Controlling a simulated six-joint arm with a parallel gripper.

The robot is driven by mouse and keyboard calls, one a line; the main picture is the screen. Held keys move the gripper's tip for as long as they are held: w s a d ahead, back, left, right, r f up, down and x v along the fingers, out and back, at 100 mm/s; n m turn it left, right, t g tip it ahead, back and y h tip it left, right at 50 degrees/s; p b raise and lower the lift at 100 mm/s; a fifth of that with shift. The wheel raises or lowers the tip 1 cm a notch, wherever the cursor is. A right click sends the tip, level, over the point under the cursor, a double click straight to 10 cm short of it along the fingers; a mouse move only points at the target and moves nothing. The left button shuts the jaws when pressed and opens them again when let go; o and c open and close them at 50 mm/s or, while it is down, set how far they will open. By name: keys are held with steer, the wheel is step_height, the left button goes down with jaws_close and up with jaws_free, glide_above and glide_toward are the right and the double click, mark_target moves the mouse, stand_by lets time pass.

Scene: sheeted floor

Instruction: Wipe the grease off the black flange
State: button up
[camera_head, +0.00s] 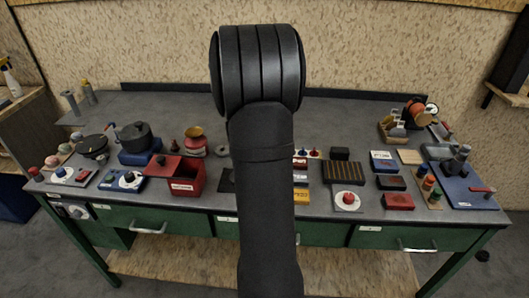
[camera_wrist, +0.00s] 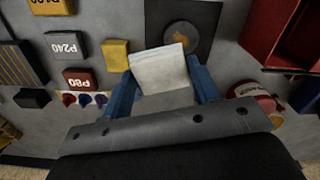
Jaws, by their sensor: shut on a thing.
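The black flange (camera_wrist: 208,18) is a dark square plate with a round raised disc at the top centre of the wrist view. A yellowish patch of grease (camera_wrist: 183,40) shows on the disc. My gripper (camera_wrist: 163,85) has blue fingers and is shut on a pale grey-white pad (camera_wrist: 160,68). The pad's far edge overlaps the near part of the flange in the picture; I cannot tell whether they touch. In the head view a dark edge of the flange (camera_head: 227,181) shows left of my arm, which hides the gripper and pad.
A red open box (camera_head: 186,178) stands left of my arm in the head view. In the wrist view a yellow block (camera_wrist: 115,55), a P240 block (camera_wrist: 66,45) and a red P80 block (camera_wrist: 80,79) lie left of the flange. A round red-and-white item (camera_wrist: 255,98) is close on the right.

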steer(key=shift+s+a+f, duration=0.1)
steer(key=shift+s+a, duration=0.15)
steer(key=shift+a, duration=0.2)
steer(key=shift+f, duration=3.9)
steer(key=shift+a, duration=0.8)
steer(key=shift+c, duration=0.4)
steer(key=shift+a, duration=1.9)
steer(key=shift+d, duration=2.55)
steer(key=shift+d+r, duration=0.1)
steer(key=shift+d, duration=0.15)
steer(key=shift+r, duration=4)
